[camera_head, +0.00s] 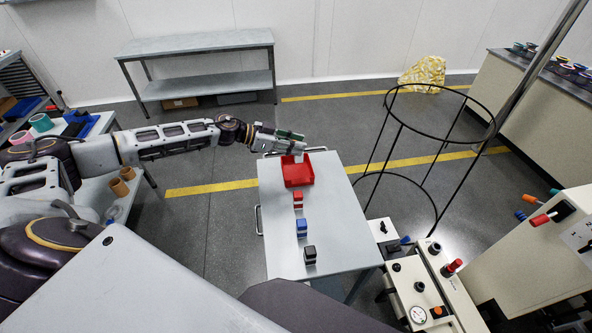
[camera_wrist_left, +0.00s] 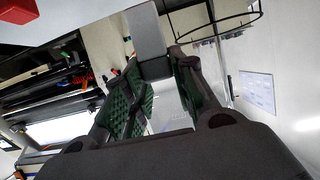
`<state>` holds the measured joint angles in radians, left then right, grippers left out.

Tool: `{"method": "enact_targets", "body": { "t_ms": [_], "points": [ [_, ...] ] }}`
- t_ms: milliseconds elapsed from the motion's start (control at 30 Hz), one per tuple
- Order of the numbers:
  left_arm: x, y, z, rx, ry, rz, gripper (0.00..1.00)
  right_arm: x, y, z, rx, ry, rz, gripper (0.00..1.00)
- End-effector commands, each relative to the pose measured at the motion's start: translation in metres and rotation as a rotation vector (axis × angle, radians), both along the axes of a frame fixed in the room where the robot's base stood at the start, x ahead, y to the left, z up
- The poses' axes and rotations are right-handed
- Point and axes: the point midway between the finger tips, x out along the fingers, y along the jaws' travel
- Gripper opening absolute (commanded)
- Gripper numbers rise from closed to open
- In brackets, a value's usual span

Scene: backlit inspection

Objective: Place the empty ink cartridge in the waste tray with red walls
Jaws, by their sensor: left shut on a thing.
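My left gripper (camera_head: 290,142) is shut on a pale grey block, the empty ink cartridge (camera_head: 300,157). In the left wrist view the plain grey cartridge (camera_wrist_left: 147,34) sticks out between the green-padded fingers (camera_wrist_left: 155,90). The gripper holds it over the back part of the red-walled waste tray (camera_head: 298,181), which stands at the far end of the grey table. Whether the cartridge touches the tray cannot be told. My right gripper is not in view.
A red cartridge (camera_head: 298,197), a blue cartridge (camera_head: 302,228) and a black cartridge (camera_head: 310,255) stand in a row on the grey table (camera_head: 280,245), in front of the tray. A black wire hoop frame (camera_head: 440,108) stands on the floor to the right.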

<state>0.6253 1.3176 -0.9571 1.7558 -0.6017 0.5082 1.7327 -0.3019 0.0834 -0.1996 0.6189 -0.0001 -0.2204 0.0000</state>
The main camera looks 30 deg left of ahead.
Motion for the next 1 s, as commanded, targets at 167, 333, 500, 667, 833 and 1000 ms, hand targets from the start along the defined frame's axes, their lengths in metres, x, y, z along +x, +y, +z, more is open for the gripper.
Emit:
{"method": "enact_targets", "body": {
  "t_ms": [167,333,500,667,833,1000],
  "points": [
    [0.000,0.000,-0.023,-0.001,0.003,0.001,0.10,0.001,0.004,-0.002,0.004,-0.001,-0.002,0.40],
    [0.000,0.000,-0.045,-0.002,0.002,0.001,0.10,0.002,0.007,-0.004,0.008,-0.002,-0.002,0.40],
    [0.000,0.000,-0.056,-0.001,-0.001,0.000,0.10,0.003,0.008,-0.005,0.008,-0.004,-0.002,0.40],
    [0.000,0.000,-0.057,0.000,-0.001,0.000,0.10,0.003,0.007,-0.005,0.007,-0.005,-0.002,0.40],
    [0.000,0.000,-0.057,0.000,0.000,0.000,0.10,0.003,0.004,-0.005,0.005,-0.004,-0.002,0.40],
    [-0.001,0.000,-0.068,-0.001,0.003,0.000,0.10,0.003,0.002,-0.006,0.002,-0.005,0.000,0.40]
  ]
}}
